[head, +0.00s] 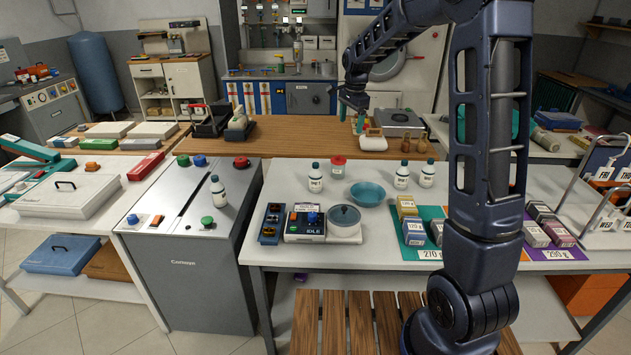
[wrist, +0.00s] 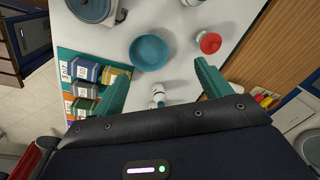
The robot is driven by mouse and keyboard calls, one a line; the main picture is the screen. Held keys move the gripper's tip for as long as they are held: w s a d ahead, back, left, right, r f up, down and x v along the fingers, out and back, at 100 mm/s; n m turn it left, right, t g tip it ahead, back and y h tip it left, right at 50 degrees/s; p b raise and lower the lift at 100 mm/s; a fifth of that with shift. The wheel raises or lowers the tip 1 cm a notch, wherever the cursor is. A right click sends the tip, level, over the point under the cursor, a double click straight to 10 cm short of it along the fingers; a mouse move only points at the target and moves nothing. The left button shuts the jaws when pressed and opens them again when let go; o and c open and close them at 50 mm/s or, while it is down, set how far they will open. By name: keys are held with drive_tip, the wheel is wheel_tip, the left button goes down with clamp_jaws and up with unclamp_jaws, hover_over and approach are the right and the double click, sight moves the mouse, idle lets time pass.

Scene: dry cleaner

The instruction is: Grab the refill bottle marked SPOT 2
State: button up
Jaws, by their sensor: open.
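Several white bottles with dark caps stand upright in the head view. One (head: 315,180) is left of the blue bowl, a pair (head: 401,176) (head: 427,174) is right of it, and one (head: 217,192) is on the grey cabinet. Their labels are too small to read surely, so I cannot tell which is SPOT 2. My gripper (head: 352,117) is open and empty, raised beyond the white table. In the wrist view a white bottle (wrist: 158,95) shows between the green fingers of my gripper (wrist: 163,68), apart from them. Another bottle (wrist: 190,2) is at the top edge.
The blue bowl (head: 365,194) and a red-lidded jar (head: 338,165) stand near the bottles. Small labelled boxes (head: 407,206) sit on coloured mats at right. A wooden counter (head: 290,142) lies behind.

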sight(315, 163)
drive_tip(key=w+a+f+m, duration=0.1)
drive_tip(key=w+a+f, duration=0.2)
drive_tip(key=a+f, duration=0.1)
drive_tip(key=w+a+f+m, duration=0.1)
drive_tip(key=w+a+f, duration=0.2)
drive_tip(key=f, duration=0.3)
drive_tip(key=w+a+f+m+g, duration=0.1)
drive_tip(key=w+a+f+m, duration=0.1)
drive_tip(key=a+f, duration=0.3)
drive_tip(key=shift+w+a, duration=0.5)
drive_tip(key=shift+w, duration=0.05)
drive_tip(key=shift+f, duration=5.4)
drive_tip(key=c, duration=1.6)
drive_tip(key=shift+r, duration=0.1)
